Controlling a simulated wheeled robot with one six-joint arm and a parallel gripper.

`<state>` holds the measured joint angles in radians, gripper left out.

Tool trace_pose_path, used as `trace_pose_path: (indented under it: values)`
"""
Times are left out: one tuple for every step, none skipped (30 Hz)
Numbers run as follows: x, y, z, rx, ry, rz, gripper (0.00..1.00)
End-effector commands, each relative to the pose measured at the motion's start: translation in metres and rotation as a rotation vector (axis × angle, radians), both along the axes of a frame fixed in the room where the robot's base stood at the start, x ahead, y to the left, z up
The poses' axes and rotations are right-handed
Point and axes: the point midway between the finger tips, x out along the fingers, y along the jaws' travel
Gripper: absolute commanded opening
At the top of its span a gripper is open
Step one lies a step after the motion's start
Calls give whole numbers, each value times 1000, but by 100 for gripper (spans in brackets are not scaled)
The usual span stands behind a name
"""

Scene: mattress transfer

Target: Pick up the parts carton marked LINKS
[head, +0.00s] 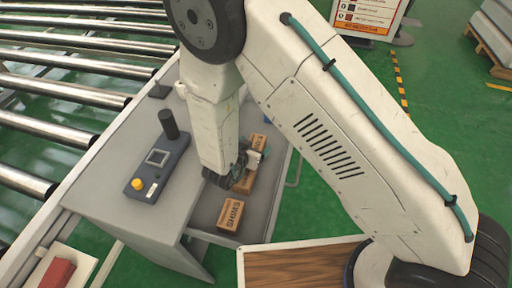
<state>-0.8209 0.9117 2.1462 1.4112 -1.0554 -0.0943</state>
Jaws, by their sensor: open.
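Small brown cartons lie in a grey recessed shelf (203,209) on the right side of the grey stand. The nearest carton (231,215) reads SHIMS. Behind it, a second carton (246,182) is largely covered by my gripper, and a third carton (258,141) shows at the far end. I cannot read the marking on either, so I cannot tell which is LINKS. My gripper (247,165) is open, pointing down over the middle carton. The arm hides part of the shelf, and I cannot tell whether the fingers touch the carton.
A control box (157,165) with a yellow button and black post sits on the stand's top (110,180). A roller conveyor (60,85) runs along the left. A red block (58,272) lies at lower left. Green floor to the right is mostly clear, with a sign (368,15) beyond.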

Motion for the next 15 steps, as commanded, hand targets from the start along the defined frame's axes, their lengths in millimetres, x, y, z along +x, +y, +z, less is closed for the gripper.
trace_pose_path:
  values:
    - [0,0,0,0,0,0,81]
    - [0,0,0,0,0,0,81]
    - [0,0,0,0,0,0,81]
    - [0,0,0,0,0,0,81]
    - [0,0,0,0,0,0,78]
    - [0,0,0,0,0,0,67]
    - [0,0,0,0,0,0,58]
    - [0,0,0,0,0,0,50]
    - [0,0,0,0,0,0,39]
    - [0,0,0,0,0,0,31]
    - [0,0,0,0,0,0,22]
    - [0,0,0,0,0,0,18]
    - [0,0,0,0,0,0,18]
    - [0,0,0,0,0,0,18]
    - [0,0,0,1,1,0,18]
